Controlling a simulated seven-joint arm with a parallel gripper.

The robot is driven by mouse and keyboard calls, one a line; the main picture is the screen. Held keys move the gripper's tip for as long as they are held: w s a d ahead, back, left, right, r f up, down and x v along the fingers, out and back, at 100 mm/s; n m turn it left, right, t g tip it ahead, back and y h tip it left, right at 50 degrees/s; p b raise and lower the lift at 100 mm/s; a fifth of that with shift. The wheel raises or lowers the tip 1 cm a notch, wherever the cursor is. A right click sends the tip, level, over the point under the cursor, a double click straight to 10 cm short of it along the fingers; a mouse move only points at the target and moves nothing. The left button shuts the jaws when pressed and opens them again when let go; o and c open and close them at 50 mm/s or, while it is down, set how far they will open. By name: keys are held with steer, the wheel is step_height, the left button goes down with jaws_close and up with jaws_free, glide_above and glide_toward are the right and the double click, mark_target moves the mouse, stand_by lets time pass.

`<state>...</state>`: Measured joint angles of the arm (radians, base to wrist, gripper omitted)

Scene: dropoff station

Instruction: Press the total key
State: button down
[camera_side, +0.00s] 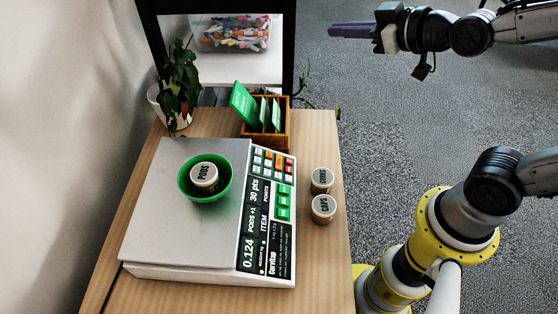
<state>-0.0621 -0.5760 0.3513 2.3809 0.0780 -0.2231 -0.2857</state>
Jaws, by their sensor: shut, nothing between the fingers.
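A white and grey weighing station (190,240) stands on the wooden table. Its dark display strip (250,252) reads 0.124, PODS and 30 pts. The keypad (272,165), with green, white, orange and red keys, is at the strip's far end; I cannot read the key labels, so I cannot tell which is the total key. Three larger green keys (283,203) sit just nearer. A green bowl (187,183) with a can marked PODS (204,176) inside rests on the plate. My gripper (336,31) is shut and empty, high at the top, right of the table and apart from the station.
Two cans, one marked CAPS (323,209) and one with an upside-down label (321,180), stand right of the station. A wooden box (284,133) with green cards and a potted plant (178,90) stand behind. A bin of colourful items (232,35) sits farther back.

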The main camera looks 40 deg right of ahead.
mark_target(278, 162)
steer(key=w+a+f+n+t, duration=0.1)
steer(key=w+a+f, duration=0.15)
steer(key=f, duration=0.25)
steer(key=w+a+f+n, duration=0.1)
steer(key=w+f, duration=0.2)
steer(key=f, duration=0.2)
steer(key=s+a+f+n+g, duration=0.1)
steer(key=s+f, duration=0.1)
steer(key=f, duration=0.5)
steer(key=s+a+f+g+y, duration=0.1)
steer(key=s+f, duration=0.1)
steer(key=f, duration=0.5)
steer(key=shift+a+n, duration=0.35)
steer(key=shift+n, duration=0.05)
steer(key=shift+f, duration=0.15)
steer(key=shift+w+a+f, duration=0.4)
steer(key=shift+f, duration=0.9)
steer(key=shift+w+a+f, duration=0.45)
steer(key=shift+f, duration=0.85)
steer(key=shift+w+a+f, duration=0.4)
steer(key=shift+f, duration=0.9)
steer(key=shift+f, duration=0.1)
steer(key=shift+w+a+f, duration=0.1)
steer(key=shift+a+f, duration=0.05)
steer(key=shift+f, duration=0.15)
